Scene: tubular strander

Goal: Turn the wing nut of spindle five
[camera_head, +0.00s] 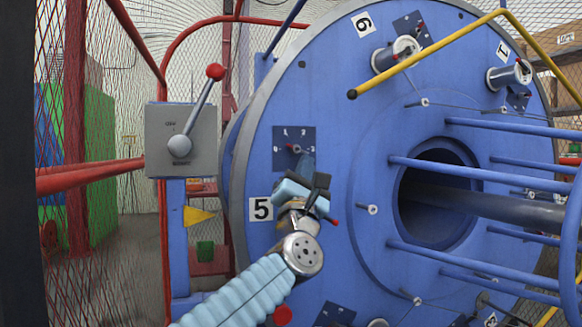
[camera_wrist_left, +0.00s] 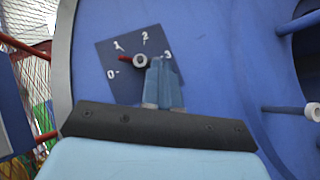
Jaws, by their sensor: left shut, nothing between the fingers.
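The number 5 label (camera_head: 261,208) is on the big blue disc. Above it is a dark blue dial plate (camera_head: 281,134) with marks 0 to 3, also in the left wrist view (camera_wrist_left: 112,82). On the plate is a small grey nut with a red pointer (camera_head: 293,147); in the left wrist view the nut (camera_wrist_left: 139,61) has its pointer to the left, between 0 and 1. My left gripper (camera_head: 308,162) is shut and empty. In the left wrist view its fingertips (camera_wrist_left: 161,62) overlap the plate just right of the nut; contact cannot be told. My right gripper is out of view.
A grey switch box (camera_head: 180,140) with a red-knobbed lever stands left of the disc (camera_head: 330,110). Blue bars (camera_head: 480,175) and a yellow rail (camera_head: 430,50) stick out at right. Red rails (camera_head: 90,172) and mesh close off the left.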

